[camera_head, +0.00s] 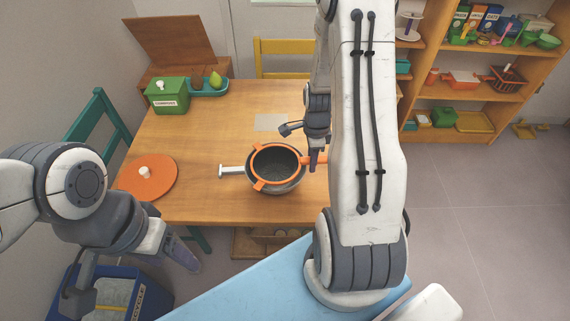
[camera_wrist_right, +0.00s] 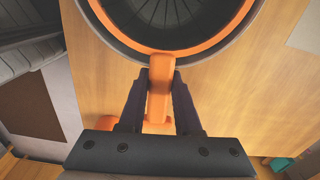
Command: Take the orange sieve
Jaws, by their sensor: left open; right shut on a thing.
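The orange sieve (camera_head: 255,154) sits over a grey pot (camera_head: 272,190) near the table's front edge. Its orange rim (camera_wrist_right: 212,42) and dark mesh bowl fill the top of the right wrist view. My right gripper (camera_head: 314,158) is at the sieve's right side. In the right wrist view its two dark fingers (camera_wrist_right: 160,88) are shut on the sieve's orange handle, one on each side. Whether the sieve touches the pot is hard to tell. My left gripper (camera_head: 183,256) is open and empty, low at the left, away from the sieve.
An orange lid (camera_head: 148,180) with a white knob lies left of the pot, whose pale handle (camera_head: 232,172) points left. A green box (camera_head: 166,96) and a teal tray (camera_head: 209,89) stand at the back left. A blue bin (camera_head: 135,295) is below my left arm.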

